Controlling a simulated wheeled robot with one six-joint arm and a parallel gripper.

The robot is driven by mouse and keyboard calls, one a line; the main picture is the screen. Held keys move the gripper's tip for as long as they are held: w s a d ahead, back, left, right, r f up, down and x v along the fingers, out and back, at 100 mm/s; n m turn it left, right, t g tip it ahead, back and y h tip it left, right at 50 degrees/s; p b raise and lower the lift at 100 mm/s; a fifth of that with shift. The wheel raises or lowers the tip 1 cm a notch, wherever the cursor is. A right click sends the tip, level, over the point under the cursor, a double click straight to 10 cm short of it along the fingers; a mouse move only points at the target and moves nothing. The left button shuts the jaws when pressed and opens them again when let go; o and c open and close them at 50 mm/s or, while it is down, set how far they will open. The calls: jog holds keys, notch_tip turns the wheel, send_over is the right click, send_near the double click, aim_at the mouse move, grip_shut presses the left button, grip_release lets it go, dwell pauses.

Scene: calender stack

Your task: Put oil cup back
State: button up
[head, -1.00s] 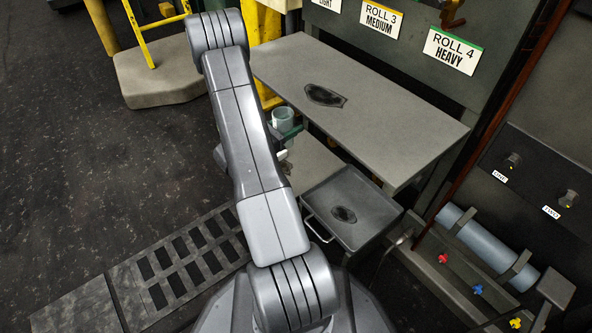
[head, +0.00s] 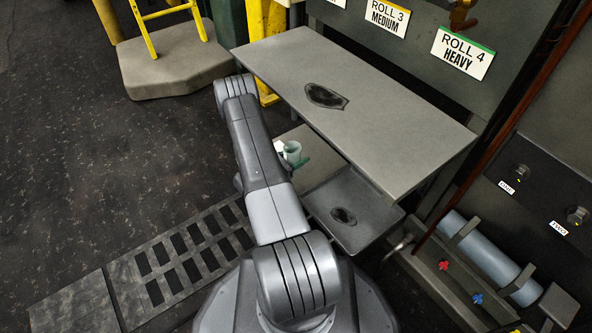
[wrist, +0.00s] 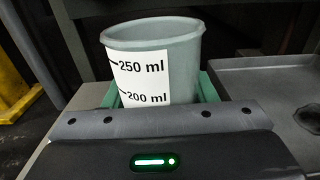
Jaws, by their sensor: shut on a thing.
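The oil cup (head: 292,148) is a pale grey-green open cup. In the wrist view the cup (wrist: 145,65) stands upright, with a white label marked 250 ml and 200 ml. My gripper (wrist: 155,98) is shut on it, with green finger parts on both sides of the cup. In the head view the cup and part of the gripper (head: 298,162) show just right of my arm, in front of the table's edge. My arm hides the rest of the gripper. The cup's base is hidden, so I cannot tell whether it touches anything.
A grey table (head: 375,100) with a dark stain stands behind the cup. A lower stained tray (head: 365,232) lies to the cup's lower right; the tray (wrist: 250,80) is close by in the wrist view. A yellow post (wrist: 15,90) stands at left. Open floor (head: 100,170) lies left.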

jog(key=shift+f+b, duration=0.85)
jog(key=shift+f, duration=1.75)
jog(key=shift+f, duration=0.15)
jog(key=o, duration=1.2)
jog(key=shift+r, duration=0.2)
jog(key=shift+p+v, duration=1.55)
jog(key=shift+v, duration=4.45)
